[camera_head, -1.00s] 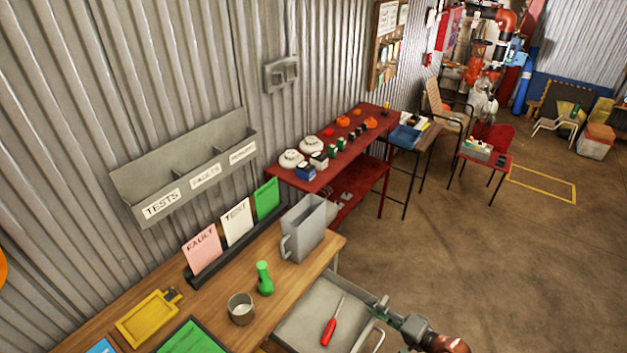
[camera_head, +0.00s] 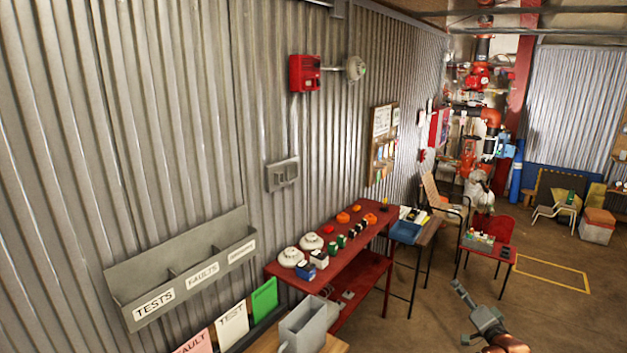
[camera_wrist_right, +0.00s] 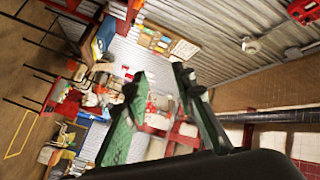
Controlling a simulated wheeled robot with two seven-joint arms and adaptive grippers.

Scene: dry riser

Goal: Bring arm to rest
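My right gripper (camera_head: 462,292) is at the lower right of the head view, raised over the floor and apart from the furniture. In the right wrist view its two green-lined fingers (camera_wrist_right: 160,76) stand apart with nothing between them, so it is open and empty. My brownish arm link (camera_head: 508,343) shows below it at the bottom edge. My left gripper and arm are not in view.
A red table (camera_head: 345,238) with detectors and small parts stands along the corrugated wall. A grey jug (camera_head: 304,326) and upright cards (camera_head: 232,325) are at the bottom. A red chair (camera_head: 492,228) stands beyond the gripper. Open floor (camera_head: 560,315) lies right.

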